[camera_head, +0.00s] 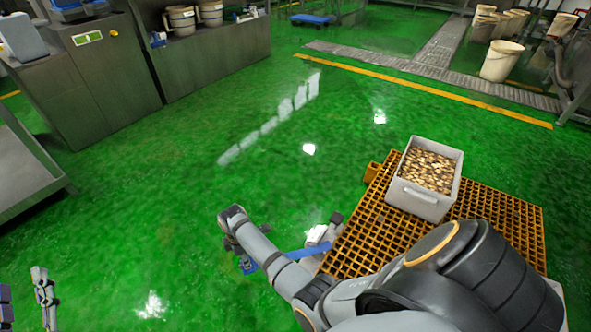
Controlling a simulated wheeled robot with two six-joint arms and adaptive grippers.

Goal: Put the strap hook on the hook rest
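No strap hook or hook rest can be made out with certainty. A blue strip (292,253) shows low in the middle, passing behind my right arm. A small white-and-grey piece (318,236) lies by its right end, next to the orange grating; I cannot tell what it is. My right arm reaches across from the lower right; its gripper (236,243) is mostly hidden behind the wrist, and its fingers and any hold are unclear. My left gripper (26,300) shows at the bottom left corner, its two finger parts wide apart with nothing between them.
An orange grating (500,215) at the right bears a grey crate (418,200) of brownish pieces. Metal cabinets (100,90) stand at the upper left, a steel table (28,175) at the left edge. White buckets (502,61) stand at the upper right. The green floor is clear mid-view.

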